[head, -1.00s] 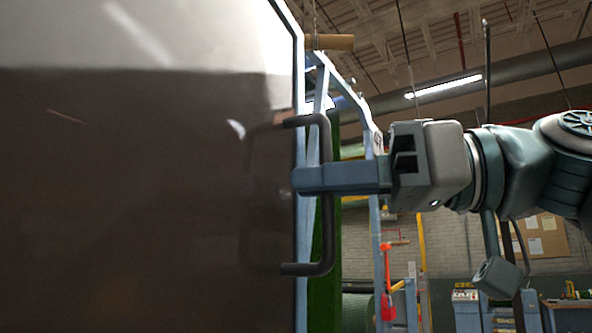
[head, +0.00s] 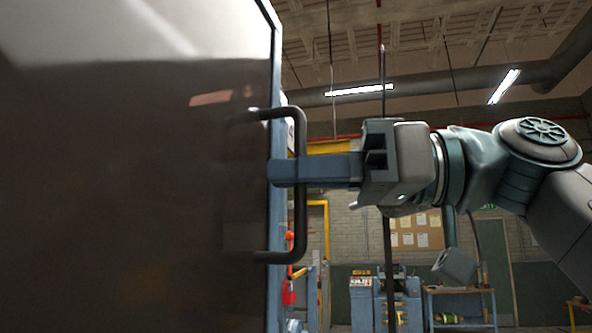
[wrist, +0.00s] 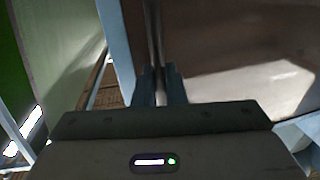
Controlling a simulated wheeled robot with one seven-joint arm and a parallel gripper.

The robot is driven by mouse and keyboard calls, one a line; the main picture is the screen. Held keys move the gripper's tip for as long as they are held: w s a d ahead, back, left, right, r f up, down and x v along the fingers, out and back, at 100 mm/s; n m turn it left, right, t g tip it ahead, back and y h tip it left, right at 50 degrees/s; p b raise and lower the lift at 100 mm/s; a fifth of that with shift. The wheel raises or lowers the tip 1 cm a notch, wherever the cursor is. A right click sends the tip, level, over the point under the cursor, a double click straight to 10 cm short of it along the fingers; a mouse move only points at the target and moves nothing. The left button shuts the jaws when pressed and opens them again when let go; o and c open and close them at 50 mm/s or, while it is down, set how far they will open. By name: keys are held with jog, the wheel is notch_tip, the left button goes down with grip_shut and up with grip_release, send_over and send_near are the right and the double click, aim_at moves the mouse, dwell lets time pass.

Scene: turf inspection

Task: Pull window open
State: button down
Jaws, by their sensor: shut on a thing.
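The window (head: 130,190) is a large dark, glossy panel with a blue frame edge, filling the left half of the head view. A black bar handle (head: 300,220) stands upright near its right edge. My gripper (head: 285,170) reaches in from the right, with its blue fingers at the handle's upper half. It is shut on the handle. In the wrist view the two fingers (wrist: 160,85) close around the dark handle bar (wrist: 155,35), with the brownish panel (wrist: 230,45) to the right. The fingertips' far side is partly hidden.
Behind my arm are a brick wall with a notice board (head: 415,230), a blue machine (head: 385,300) and a blue workbench (head: 460,305). A red tool (head: 289,285) shows just right of the panel's edge. The space around the gripper looks clear.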

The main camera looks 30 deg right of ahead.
jog(key=c, duration=1.6)
grip_release()
jog(key=shift+r, duration=0.1)
jog(key=p+v, duration=0.1)
jog(key=v, duration=1.3)
jog(key=shift+a, duration=0.1)
jog(key=b+x, duration=0.1)
jog(key=x, duration=1.2)
jog(key=shift+w+a, duration=0.3)
